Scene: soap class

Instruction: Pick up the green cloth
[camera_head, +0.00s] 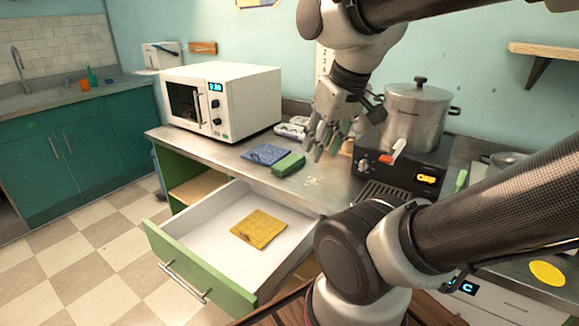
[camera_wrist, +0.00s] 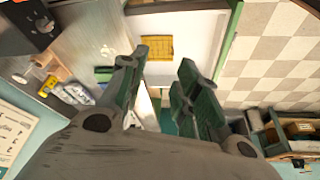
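The green cloth (camera_head: 288,165) is a small folded pad on the metal counter, at its front edge above the open drawer. A blue cloth (camera_head: 266,154) lies beside it on the left. A yellow cloth (camera_head: 259,229) lies flat in the drawer; it also shows in the wrist view (camera_wrist: 159,48). My gripper (camera_head: 325,150) is above the counter, to the right of the green cloth and apart from it. In the wrist view its fingers (camera_wrist: 160,75) are spread with nothing between them. There the green cloth (camera_wrist: 104,70) shows partly, beside the left finger.
The drawer (camera_head: 190,238) is pulled out below the counter. A white microwave (camera_head: 240,95) stands at the back left. A steel pot (camera_head: 416,115) sits on a black stove (camera_head: 398,172) to the right. The counter between the green cloth and the stove is mostly clear.

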